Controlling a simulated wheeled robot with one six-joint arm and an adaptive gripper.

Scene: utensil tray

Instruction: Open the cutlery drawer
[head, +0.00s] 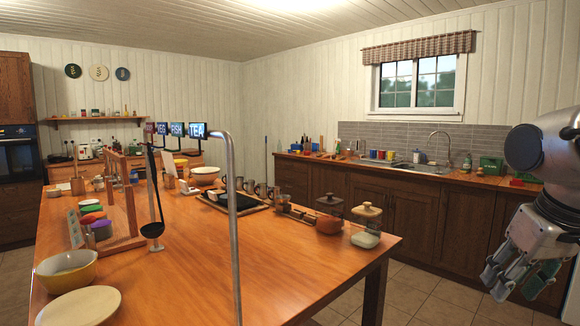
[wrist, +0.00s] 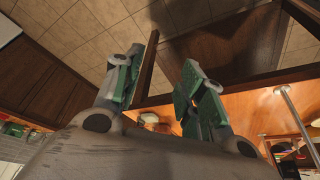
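My gripper (head: 511,282) hangs at the right of the head view, in front of the dark wooden base cabinets (head: 330,184) and off the right end of the big wooden table. In the wrist view my gripper (wrist: 163,60) shows its two green-padded fingers spread apart with nothing held between them. I cannot tell which front is the cutlery drawer. No drawer visibly stands out from the cabinets. The cabinet fronts behind my gripper are partly hidden by my arm.
The wooden table (head: 290,262) fills the middle, with a yellow bowl (head: 66,271), a plate (head: 78,306), a ladle (head: 152,230), a metal post (head: 231,220) and jars (head: 330,223). A sink (head: 415,168) sits in the back counter. Tiled floor (head: 415,290) lies clear between table and cabinets.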

